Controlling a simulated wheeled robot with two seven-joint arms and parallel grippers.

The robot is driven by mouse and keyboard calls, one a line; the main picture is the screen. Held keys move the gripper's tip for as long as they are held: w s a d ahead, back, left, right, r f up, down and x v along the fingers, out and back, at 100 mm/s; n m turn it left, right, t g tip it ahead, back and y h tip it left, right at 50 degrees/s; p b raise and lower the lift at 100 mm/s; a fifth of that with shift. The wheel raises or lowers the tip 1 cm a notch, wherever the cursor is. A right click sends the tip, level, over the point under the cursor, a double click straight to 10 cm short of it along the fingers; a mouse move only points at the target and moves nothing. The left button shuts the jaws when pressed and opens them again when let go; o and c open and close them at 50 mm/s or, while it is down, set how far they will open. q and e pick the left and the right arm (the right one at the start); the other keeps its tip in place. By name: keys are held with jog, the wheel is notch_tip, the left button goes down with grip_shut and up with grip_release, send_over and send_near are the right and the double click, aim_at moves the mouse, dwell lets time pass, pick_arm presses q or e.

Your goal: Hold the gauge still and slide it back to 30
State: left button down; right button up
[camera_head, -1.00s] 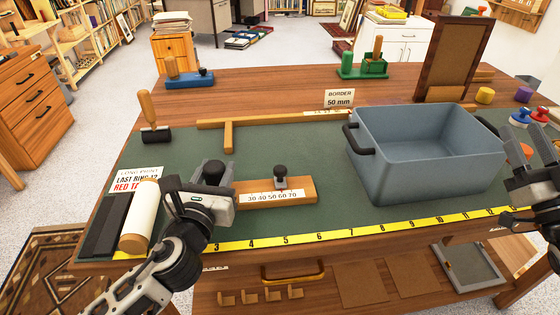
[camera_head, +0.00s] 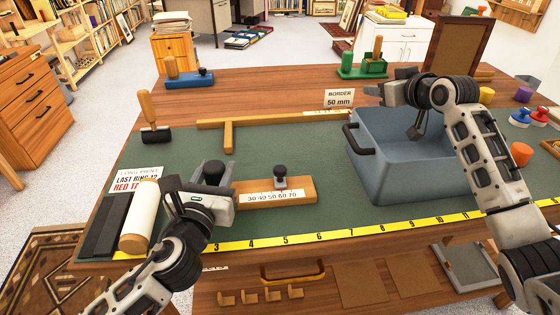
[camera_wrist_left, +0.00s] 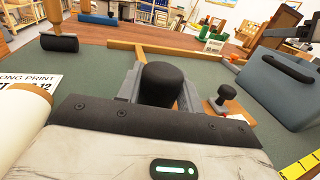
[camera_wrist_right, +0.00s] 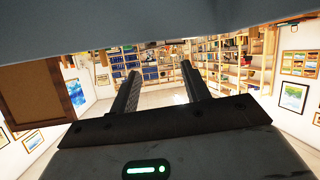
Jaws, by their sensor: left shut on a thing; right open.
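The gauge (camera_head: 300,188) is a wooden bar lying on the green mat, with a white scale marked 30 to 70. Its small black-knobbed slider (camera_head: 281,178) stands behind the scale, around 50 to 60; it also shows in the left wrist view (camera_wrist_left: 227,92). My left gripper (camera_head: 212,172) is shut on the larger black knob (camera_wrist_left: 160,84) at the gauge's left end. My right gripper (camera_wrist_right: 160,70) is open and empty. In the head view it is raised above the grey bin, away from the gauge.
The grey bin (camera_head: 385,175) stands right of the gauge, between it and my right arm. A paper roll (camera_head: 140,215) lies left of my left gripper. A yellow tape measure (camera_head: 335,233) runs along the front edge. The mat between gauge and bin is clear.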

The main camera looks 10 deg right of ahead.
jog(key=s+a+n+g+y, duration=0.1)
jog(key=a+n+g+y, duration=0.3)
jog(key=a, duration=1.2)
jog(key=n+g+h, duration=0.7)
jog(key=n+g, duration=0.2)
jog(key=n, duration=0.2)
send_near(280, 168)
notch_tip(280, 168, down, 9)
jog(key=shift+w+d+r, duration=0.15)
jog(key=shift+r, duration=0.05)
